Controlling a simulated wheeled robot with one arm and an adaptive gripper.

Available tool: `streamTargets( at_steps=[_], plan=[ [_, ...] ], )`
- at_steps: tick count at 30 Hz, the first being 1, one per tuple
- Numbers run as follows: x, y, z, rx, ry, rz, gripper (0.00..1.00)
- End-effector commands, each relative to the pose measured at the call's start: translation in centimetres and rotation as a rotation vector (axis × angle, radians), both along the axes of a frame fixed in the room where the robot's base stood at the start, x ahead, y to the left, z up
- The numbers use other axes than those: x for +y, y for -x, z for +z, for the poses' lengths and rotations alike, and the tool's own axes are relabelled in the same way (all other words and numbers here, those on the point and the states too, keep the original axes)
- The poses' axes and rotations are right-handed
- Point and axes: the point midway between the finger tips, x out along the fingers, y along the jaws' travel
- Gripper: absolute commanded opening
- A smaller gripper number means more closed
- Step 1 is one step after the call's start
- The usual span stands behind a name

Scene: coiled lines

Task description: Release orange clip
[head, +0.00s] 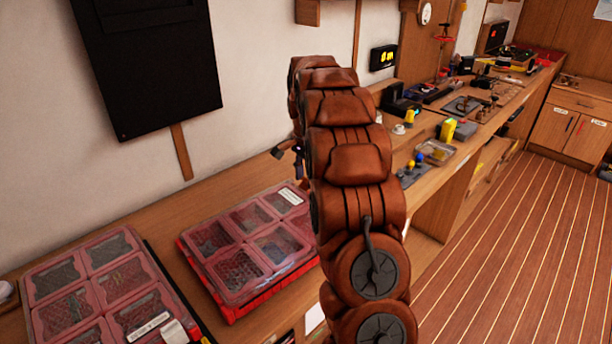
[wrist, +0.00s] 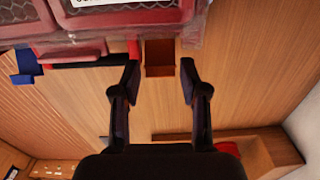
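My gripper (wrist: 162,80) is open in the wrist view, its two dark fingers spread apart with nothing held between them. Beyond the fingertips lies a reddish-brown block (wrist: 159,56); I cannot tell what it is or whether it is the clip. I cannot make out an orange clip for certain in either view. In the head view my brown arm covers the middle, and only small dark parts of the gripper show at its left side, above the bench.
Two clear-lidded compartment cases, a red-based one (head: 248,238) and a nearer one (head: 100,285), lie on the wooden bench. A compartment case (wrist: 120,17) also crosses the top of the wrist view. Tools and small parts crowd the far bench. A black panel (head: 150,62) hangs on the wall.

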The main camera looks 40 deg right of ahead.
Motion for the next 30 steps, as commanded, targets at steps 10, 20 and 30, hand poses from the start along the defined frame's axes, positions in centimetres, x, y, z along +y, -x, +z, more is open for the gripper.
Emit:
streamTargets(
  at_steps=[10,20,30],
  plan=[
    [0.0,0.0,0.0,0.000,0.000,0.000,0.04],
    [-0.2,-0.1,-0.1,0.004,-0.042,-0.001,0.00],
    [-1.0,-0.2,-0.6,0.014,-0.175,-0.001,0.00]
  ],
)
